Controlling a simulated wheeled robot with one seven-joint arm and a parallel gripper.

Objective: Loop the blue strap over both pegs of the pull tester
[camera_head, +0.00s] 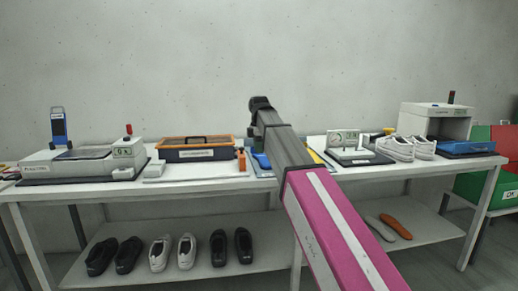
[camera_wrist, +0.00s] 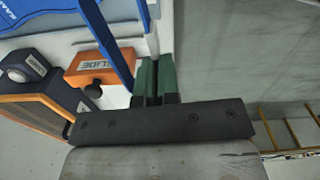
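A blue strap-like band (camera_wrist: 108,42) runs down from the top of the wrist view to the left side of my gripper (camera_wrist: 155,65). Its lower end is close to the green fingers; I cannot tell whether it touches them. The fingers are close together with a narrow dark gap, and nothing is clearly visible between them. In the head view my arm hides the gripper, and a small blue piece (camera_head: 262,160) shows left of the arm.
An orange block marked GLIDE (camera_wrist: 98,62) and a blue lettered item (camera_wrist: 35,12) lie left of the fingers. An orange-black case (camera_head: 197,148) and a grey machine (camera_head: 70,165) stand left on the table. White shoes (camera_head: 395,148) and a blue tray (camera_head: 468,149) are right.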

